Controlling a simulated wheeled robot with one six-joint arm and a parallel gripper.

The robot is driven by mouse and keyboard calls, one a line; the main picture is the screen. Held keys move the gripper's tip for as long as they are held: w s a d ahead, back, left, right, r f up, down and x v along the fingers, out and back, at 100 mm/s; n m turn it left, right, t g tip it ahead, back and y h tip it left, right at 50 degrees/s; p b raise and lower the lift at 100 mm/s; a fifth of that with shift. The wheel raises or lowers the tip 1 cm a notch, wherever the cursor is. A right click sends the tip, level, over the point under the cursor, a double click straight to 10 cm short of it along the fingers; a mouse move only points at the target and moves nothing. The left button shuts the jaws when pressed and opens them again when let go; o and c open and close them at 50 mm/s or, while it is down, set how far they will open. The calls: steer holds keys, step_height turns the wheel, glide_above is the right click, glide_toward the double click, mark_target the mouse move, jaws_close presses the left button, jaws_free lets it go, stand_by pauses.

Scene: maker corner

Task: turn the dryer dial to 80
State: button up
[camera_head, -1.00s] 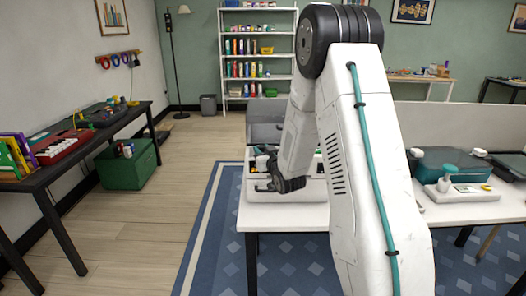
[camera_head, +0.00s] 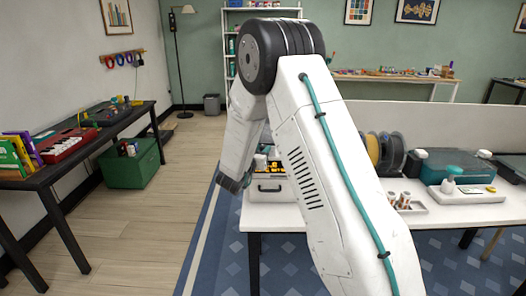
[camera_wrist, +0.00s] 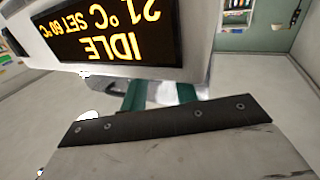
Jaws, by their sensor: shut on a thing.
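The dryer's display (camera_wrist: 105,30) shows upside down at the upper left of the wrist view, with orange letters reading IDLE, 21 °C and SET 60 °C. It sits in a pale casing (camera_wrist: 203,25). My gripper (camera_wrist: 161,93) shows below it, with two teal fingers apart on either side of a small pale thing. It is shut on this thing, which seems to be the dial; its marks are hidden. In the head view my wrist (camera_head: 230,183) is at the left end of the white table, and my arm hides the gripper tips. I cannot make out the dryer there.
A grey box (camera_head: 268,190) with a dark handle and yellow items stands on the white table (camera_head: 285,216). Filament spools (camera_head: 384,152), a small tray (camera_head: 410,207) and a teal-topped device (camera_head: 455,170) are to the right.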

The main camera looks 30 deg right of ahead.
steer(key=m+g+h, duration=0.1)
steer(key=m+g, duration=0.1)
steer(key=g, duration=0.1)
steer(key=w+m+g+h, duration=0.1)
steer(key=m+g, duration=0.1)
steer(key=g, duration=0.1)
steer(key=m+g, duration=0.2)
steer(key=g, duration=0.1)
steer(key=shift+w+a+m+g+h, duration=0.15)
steer(key=shift+w+m+g+h, duration=0.15)
steer(key=shift+h, duration=0.1)
steer(key=m+g+y, duration=0.1)
steer(key=m+g, duration=0.1)
steer(key=g, duration=0.1)
steer(key=m+g, duration=0.2)
steer(key=g, duration=0.1)
steer(key=w+m+g+y, duration=0.1)
steer(key=m+g, duration=0.1)
steer(key=g, duration=0.1)
steer(key=shift+d+y, duration=0.2)
steer(key=shift+y, duration=0.1)
steer(key=shift+g, duration=0.3)
steer(key=o, duration=1)
steer(key=shift+c, duration=0.2)
